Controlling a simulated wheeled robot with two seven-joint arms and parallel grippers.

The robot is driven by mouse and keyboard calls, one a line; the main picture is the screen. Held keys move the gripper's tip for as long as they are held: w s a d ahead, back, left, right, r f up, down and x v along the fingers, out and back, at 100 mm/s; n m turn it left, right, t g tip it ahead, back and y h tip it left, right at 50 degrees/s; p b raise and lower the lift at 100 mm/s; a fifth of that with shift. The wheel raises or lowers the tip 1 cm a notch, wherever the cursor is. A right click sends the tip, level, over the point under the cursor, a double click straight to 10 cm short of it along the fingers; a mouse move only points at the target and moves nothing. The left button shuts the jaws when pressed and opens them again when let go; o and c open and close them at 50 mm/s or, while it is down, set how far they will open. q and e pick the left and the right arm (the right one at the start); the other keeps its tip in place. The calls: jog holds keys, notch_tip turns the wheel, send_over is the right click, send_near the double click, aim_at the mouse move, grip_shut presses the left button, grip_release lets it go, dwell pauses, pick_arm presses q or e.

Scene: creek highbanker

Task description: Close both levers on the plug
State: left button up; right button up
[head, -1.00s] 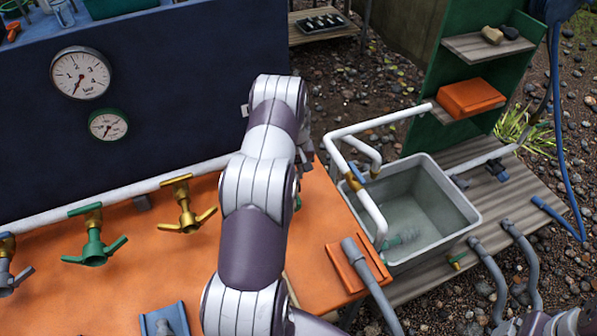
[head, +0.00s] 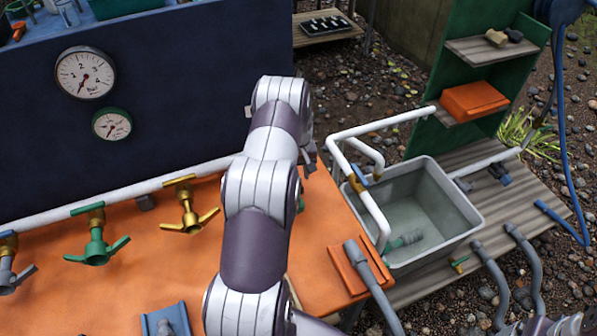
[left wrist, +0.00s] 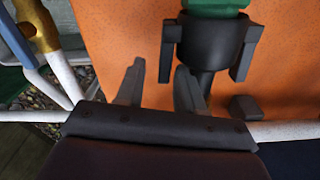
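In the left wrist view a dark grey coupling (left wrist: 212,42) with a green plug (left wrist: 215,8) in its end sits over the orange table. It has one lever (left wrist: 167,52) on its left side and another lever (left wrist: 246,54) on its right; both lie along its sides there, but I cannot tell whether they are fully shut. My left gripper (left wrist: 160,72) is open, its two fingers apart around the lower end of the left lever, with no clear contact. In the head view my arm hides nearly all of the coupling; only a green bit (head: 300,204) shows. My right gripper is out of view.
Brass (head: 189,206) and green (head: 97,238) valves stand on the orange table (head: 150,265) at left, along a white pipe. A grey basin (head: 462,232) and white pipes (head: 372,210) stand at right. A blue wall with gauges (head: 86,74) rises behind.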

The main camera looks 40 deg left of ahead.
pick_arm(q)
notch_tip(320, 180, up, 13)
jog(key=b, duration=0.1)
jog(key=shift+f, duration=0.15)
dwell(0.6)
jog(key=s+d+r+m, duration=0.1)
jog(key=s+d+m, duration=0.2)
jog(key=s+d, duration=0.2)
jog(key=s+d+r+m+t, duration=0.1)
jog(key=s+d, duration=0.5)
jog(key=d, duration=0.6)
jog(key=s+d+r+m, duration=0.2)
jog(key=s+d+m, duration=0.4)
jog(key=d, duration=0.3)
jog(key=shift+s+d+r, duration=0.15)
jog(key=shift+d+r, duration=0.05)
jog(key=shift+r, duration=0.05)
jog(key=shift+s, duration=0.1)
